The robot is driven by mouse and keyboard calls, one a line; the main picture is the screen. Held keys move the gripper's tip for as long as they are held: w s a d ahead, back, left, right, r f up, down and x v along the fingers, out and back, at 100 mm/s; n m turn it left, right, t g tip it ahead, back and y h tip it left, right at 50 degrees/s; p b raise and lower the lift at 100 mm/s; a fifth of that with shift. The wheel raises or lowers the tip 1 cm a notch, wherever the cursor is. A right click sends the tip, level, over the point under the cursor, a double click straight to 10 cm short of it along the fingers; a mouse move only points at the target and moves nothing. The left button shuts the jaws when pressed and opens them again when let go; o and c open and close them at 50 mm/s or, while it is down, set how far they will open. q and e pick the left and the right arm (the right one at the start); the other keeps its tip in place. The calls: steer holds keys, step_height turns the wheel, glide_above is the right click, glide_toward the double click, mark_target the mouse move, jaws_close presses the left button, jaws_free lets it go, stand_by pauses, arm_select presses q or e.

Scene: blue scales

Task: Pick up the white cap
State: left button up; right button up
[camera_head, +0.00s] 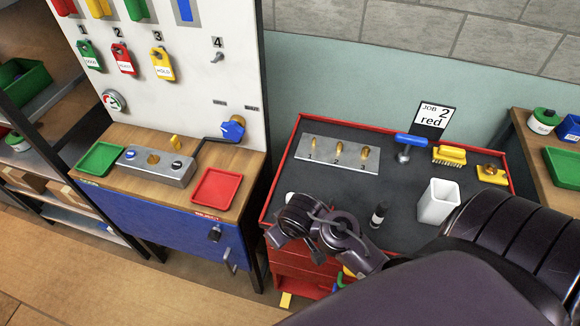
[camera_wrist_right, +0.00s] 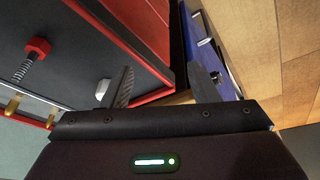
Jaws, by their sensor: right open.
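A small white object, likely the white cap (camera_head: 289,197), sits on the dark top of the red cabinet near its left edge, right beside my right gripper (camera_head: 278,233). In the right wrist view the white cap (camera_wrist_right: 102,88) shows just left of the left finger, partly hidden by it and outside the jaws. I cannot tell whether they touch. My right gripper (camera_wrist_right: 165,72) is open with nothing between its fingers, over the cabinet's edge. My left gripper is not in view.
The red-rimmed cabinet top (camera_head: 285,170) also holds a white square cup (camera_head: 437,203), a small dark bottle (camera_head: 378,215), a slotted metal plate (camera_head: 315,147), a blue-handled tool (camera_head: 408,142) and a yellow brush (camera_head: 449,155). A red bolt with a spring (camera_wrist_right: 38,48) shows in the wrist view.

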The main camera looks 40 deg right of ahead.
steer(key=shift+m, duration=0.3)
steer(key=w+d, duration=0.1)
steer(key=w+d+r, duration=0.1)
steer(key=w, duration=0.1)
steer(key=shift+d+r+p, duration=0.2)
steer(key=shift+d+p, duration=0.05)
steer(key=shift+p, duration=0.05)
steer(key=w+d+r+m, duration=0.2)
steer(key=w+d+r, duration=0.1)
steer(key=d, duration=0.4)
steer(key=shift+t, duration=0.3)
steer(key=b+x, duration=0.1)
steer(key=x, duration=0.1)
steer(key=b+x, duration=0.1)
steer(key=x, duration=0.1)
steer(key=a+b+x, duration=0.1)
steer(key=b+x, duration=0.1)
steer(key=x, duration=0.1)
steer(key=shift+s+a+f, duration=0.1)
steer(key=shift+s+f, duration=0.05)
steer(key=shift+f, duration=0.1)
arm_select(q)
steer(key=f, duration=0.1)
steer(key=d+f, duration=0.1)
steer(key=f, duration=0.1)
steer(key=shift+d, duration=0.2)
arm_select(e)
steer(key=shift+c, duration=0.4)
steer(key=c, duration=1)
